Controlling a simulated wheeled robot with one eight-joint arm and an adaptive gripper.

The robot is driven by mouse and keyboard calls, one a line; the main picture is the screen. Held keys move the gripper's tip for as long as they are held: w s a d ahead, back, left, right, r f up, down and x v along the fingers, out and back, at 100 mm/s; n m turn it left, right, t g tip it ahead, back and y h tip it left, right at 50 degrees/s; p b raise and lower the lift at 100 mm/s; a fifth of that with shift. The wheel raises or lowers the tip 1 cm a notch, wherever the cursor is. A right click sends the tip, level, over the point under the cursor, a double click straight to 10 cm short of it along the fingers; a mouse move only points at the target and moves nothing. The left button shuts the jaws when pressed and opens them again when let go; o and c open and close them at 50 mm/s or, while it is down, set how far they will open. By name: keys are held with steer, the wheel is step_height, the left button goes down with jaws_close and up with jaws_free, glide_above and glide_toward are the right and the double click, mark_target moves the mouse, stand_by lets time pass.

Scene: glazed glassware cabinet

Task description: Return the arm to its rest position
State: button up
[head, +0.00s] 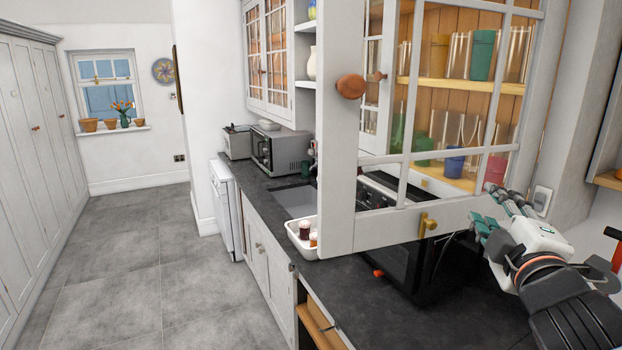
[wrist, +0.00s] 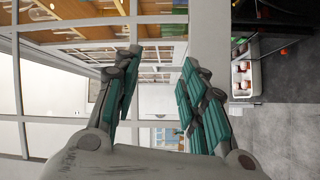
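My gripper (head: 488,213) is at the right in the head view, in front of the glazed cabinet and close to the lower right part of its open door (head: 340,170). In the wrist view my gripper (wrist: 158,78) shows two teal-padded fingers spread apart with nothing between them. The door's white frame and panes fill much of the wrist view. Whether the gripper touches the door is hard to tell. My arm reaches in from the lower right of the head view.
Glassware (head: 482,55) stands on the cabinet shelves behind the door panes. A white tray (head: 298,243) with small jars sits on the dark counter (head: 365,315) below the door. A microwave (head: 280,150) stands farther back. The grey floor (head: 120,270) at left is clear.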

steer(key=s+a+f+m+g+b, duration=0.1)
steer(key=s+f+m+g+b, duration=0.2)
steer(key=f, duration=0.7)
steer(key=f+m+g+b, duration=0.2)
steer(key=f+m+b, duration=0.25)
steer(key=f, duration=0.45)
steer(key=s+a+f+m+g+y+b, duration=0.1)
steer(key=s+a+f+m+g+b, duration=0.1)
steer(key=f, duration=0.6)
steer(key=s+a+f+m+g+y+b, duration=0.2)
steer(key=s+a+f, duration=0.4)
steer(key=f, duration=0.3)
steer(key=shift+s+a+f+m+g+y+b, duration=0.3)
steer(key=shift+a+m+g+b, duration=0.15)
steer(key=shift+m+g+b, duration=0.45)
steer(key=shift+d+n, duration=0.15)
steer(key=shift+n, duration=0.1)
